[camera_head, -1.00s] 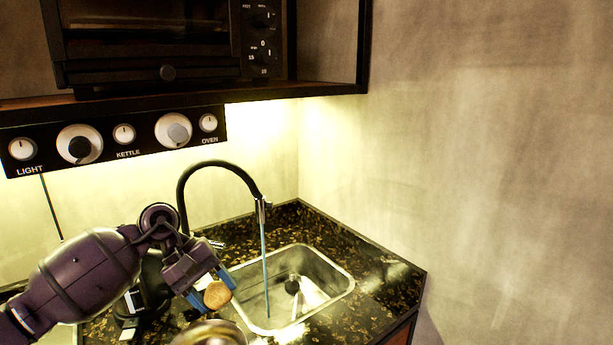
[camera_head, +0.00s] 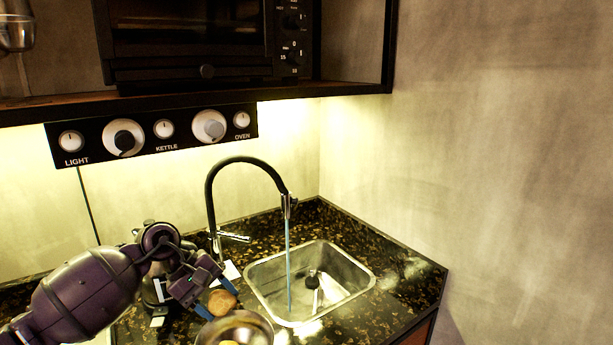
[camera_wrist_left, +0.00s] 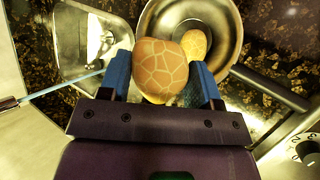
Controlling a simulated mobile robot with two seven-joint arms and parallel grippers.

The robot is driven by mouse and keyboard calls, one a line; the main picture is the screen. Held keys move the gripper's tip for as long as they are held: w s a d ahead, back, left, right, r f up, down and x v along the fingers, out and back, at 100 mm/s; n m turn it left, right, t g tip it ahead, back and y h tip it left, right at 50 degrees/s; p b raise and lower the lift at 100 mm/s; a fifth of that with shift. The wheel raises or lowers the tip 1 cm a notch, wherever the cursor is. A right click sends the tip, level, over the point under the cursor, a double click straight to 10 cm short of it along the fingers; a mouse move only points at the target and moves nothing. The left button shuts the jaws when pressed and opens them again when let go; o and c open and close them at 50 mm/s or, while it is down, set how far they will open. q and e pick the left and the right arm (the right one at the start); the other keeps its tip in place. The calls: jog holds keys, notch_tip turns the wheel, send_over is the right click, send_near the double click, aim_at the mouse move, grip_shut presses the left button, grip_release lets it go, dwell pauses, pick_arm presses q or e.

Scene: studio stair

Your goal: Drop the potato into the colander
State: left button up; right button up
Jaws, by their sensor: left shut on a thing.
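My left gripper (camera_head: 219,303) is shut on a round brown potato (camera_head: 222,302), with a blue finger on each side of it. The potato also shows between the fingers in the left wrist view (camera_wrist_left: 163,68), with a net of pale lines on its skin. The metal colander (camera_head: 262,326) stands on the counter just below and to the right of the gripper. In the left wrist view the colander's rim (camera_wrist_left: 232,20) lies behind the potato. A yellowish item (camera_wrist_left: 194,44) lies in the colander. My right gripper is not in view.
A steel sink (camera_head: 362,270) lies right of the colander, with water running from a black faucet (camera_head: 243,160). A panel of knobs (camera_head: 155,135) and a shelf with an oven (camera_head: 190,40) hang above. The speckled counter (camera_head: 415,295) is clear right of the sink.

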pick_arm(q)
jog(key=shift+f, duration=1.3)
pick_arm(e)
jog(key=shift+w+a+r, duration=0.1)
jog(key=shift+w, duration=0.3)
